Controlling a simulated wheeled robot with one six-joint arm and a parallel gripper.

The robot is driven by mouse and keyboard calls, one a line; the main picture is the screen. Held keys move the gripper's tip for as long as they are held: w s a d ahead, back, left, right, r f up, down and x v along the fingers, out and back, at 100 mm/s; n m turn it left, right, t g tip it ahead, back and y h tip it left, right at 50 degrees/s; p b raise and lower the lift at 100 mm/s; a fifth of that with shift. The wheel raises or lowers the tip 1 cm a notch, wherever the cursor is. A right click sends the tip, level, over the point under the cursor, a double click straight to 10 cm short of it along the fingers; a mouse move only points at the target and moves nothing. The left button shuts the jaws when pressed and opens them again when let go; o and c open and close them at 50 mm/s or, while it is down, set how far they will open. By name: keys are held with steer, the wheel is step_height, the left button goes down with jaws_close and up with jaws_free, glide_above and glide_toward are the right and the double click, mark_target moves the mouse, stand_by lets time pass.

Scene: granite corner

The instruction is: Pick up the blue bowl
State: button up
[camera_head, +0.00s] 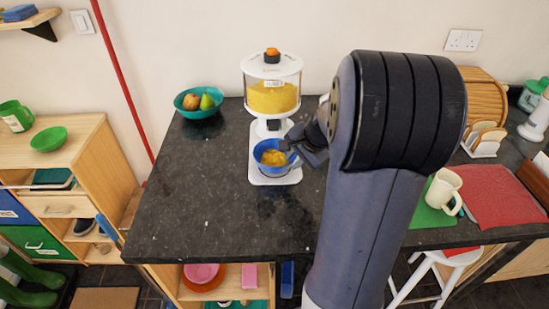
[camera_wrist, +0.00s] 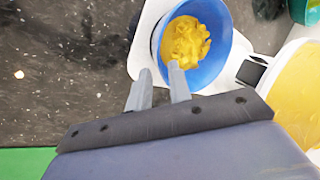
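The blue bowl (camera_head: 258,157) stands upright on the white base of a food dispenser (camera_head: 271,95), under its spout, and holds yellow cereal-like pieces. In the head view my gripper (camera_head: 295,150) is at the bowl's right side, partly hidden by my arm. In the wrist view the bowl (camera_wrist: 214,72) is at the top centre. My gripper's fingers (camera_wrist: 160,70) are apart there, one overlapping the bowl's near rim and the other just outside it. I cannot tell whether they touch the bowl.
The dispenser's clear tank holds yellow pieces. A teal fruit bowl (camera_head: 200,112) stands at the left on the dark counter (camera_head: 200,190). A cream mug (camera_head: 443,190), a red mat (camera_head: 508,195) and a wooden rack (camera_head: 485,95) are at the right. The counter's front left is clear.

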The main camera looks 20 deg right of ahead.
mark_target(291, 163)
steer(key=shift+p+x, duration=0.35)
steer(key=shift+x, duration=2.3)
jaws_close()
